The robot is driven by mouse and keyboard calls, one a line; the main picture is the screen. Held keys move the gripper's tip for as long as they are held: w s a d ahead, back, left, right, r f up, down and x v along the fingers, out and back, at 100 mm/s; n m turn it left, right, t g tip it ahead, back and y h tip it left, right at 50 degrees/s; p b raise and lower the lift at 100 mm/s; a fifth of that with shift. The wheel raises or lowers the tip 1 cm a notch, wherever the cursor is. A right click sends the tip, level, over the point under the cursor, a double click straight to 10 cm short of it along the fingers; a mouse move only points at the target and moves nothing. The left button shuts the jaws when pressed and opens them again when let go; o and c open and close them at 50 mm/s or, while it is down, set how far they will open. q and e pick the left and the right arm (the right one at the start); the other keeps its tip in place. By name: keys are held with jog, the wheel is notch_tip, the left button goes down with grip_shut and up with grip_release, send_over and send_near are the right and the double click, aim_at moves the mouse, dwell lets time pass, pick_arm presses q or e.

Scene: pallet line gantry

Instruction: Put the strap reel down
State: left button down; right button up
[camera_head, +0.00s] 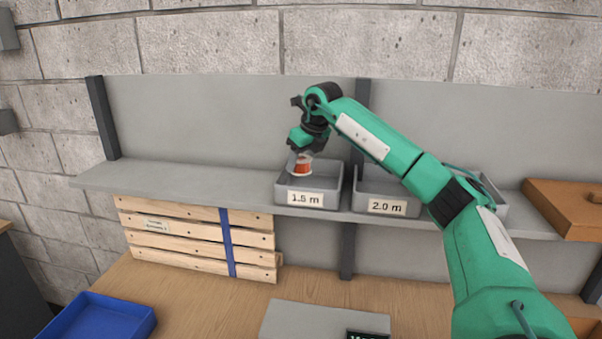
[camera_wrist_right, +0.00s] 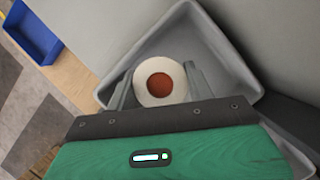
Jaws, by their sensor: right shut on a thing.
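The strap reel (camera_head: 302,166) is red with pale flanges. In the head view it is at the end of my right arm, over the grey bin labelled 1.5 m (camera_head: 306,198). My right gripper (camera_head: 301,158) points down and is shut on the reel. In the right wrist view the reel (camera_wrist_right: 161,82) shows as a white ring with a red-brown centre between the two fingers, with the grey bin (camera_wrist_right: 219,50) around and below it. I cannot tell whether the reel touches the bin floor. My left gripper is in neither view.
A second grey bin labelled 2.0 m (camera_head: 387,207) stands to the right on the same shelf (camera_head: 160,182), partly behind my arm. Below are wooden slats (camera_head: 200,240) with a blue strap and a blue tray (camera_head: 100,318). A brown box (camera_head: 568,209) is at the right. The shelf's left part is clear.

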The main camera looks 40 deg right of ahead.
aim_at(301, 174)
notch_tip(301, 174, down, 4)
jog(key=shift+f+p, duration=0.1)
jog(key=shift+p, duration=0.45)
jog(key=shift+f, duration=0.4)
jog(key=o, duration=1)
jog(key=shift+f, duration=0.1)
jog(key=shift+r, duration=0.35)
jog(key=b+v, duration=0.3)
jog(key=v, duration=0.8)
jog(key=shift+s+r, duration=0.15)
jog(key=shift+r, duration=0.15)
